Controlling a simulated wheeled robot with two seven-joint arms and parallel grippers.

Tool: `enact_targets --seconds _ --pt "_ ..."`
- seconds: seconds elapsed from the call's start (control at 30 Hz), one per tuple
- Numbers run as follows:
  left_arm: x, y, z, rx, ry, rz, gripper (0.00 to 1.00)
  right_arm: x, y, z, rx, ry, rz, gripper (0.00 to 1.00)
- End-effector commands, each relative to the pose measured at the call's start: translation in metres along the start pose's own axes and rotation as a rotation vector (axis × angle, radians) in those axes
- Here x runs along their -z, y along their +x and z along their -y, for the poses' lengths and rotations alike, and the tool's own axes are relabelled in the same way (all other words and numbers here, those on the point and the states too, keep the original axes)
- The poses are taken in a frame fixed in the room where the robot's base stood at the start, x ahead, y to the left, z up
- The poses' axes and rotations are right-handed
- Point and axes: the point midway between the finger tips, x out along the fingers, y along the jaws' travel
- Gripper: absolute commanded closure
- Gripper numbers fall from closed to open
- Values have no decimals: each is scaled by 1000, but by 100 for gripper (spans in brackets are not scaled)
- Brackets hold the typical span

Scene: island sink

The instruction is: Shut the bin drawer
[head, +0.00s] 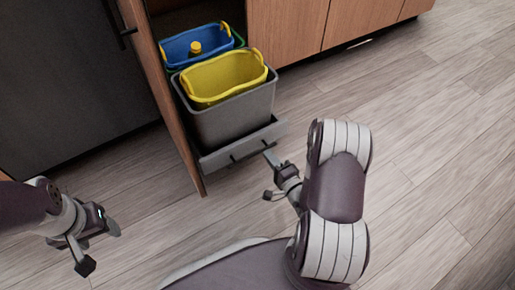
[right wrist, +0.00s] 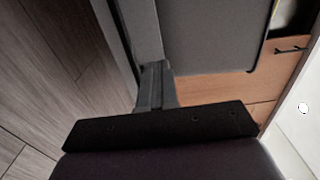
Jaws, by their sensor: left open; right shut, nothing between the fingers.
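The bin drawer (head: 243,145) is pulled out from the wooden cabinet, its low grey front facing me. It carries a grey bin with a yellow bucket (head: 222,78) in it, and a blue bucket (head: 186,47) behind. My right gripper (head: 274,163) is shut and empty, its tip close to the right part of the drawer front; I cannot tell whether they touch. In the right wrist view the grey fingers (right wrist: 155,88) point toward grey surfaces of the drawer or bin. My left gripper (head: 99,247) is open and empty above the floor at lower left.
A tall wooden door panel (head: 173,105) stands open along the drawer's left side. A dark appliance (head: 65,80) is further left. Wooden cabinet fronts (head: 287,28) continue to the right of the drawer. The wood-plank floor (head: 430,130) at right is clear.

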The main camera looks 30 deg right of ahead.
Motion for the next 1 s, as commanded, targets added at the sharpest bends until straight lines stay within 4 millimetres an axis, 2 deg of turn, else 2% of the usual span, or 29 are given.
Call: enact_targets --seconds 0.03,0.2,0.4,1.0 --pt "-1 11 0 0 0 0 37 0 11 -6 2 -3 5 100" --pt "-4 28 0 0 0 0 37 0 42 -6 2 -2 3 100" --pt "-5 38 0 0 0 1 37 0 62 -2 0 -2 1 100" --pt "-4 36 0 0 0 0 37 -2 67 0 -1 -1 1 100"
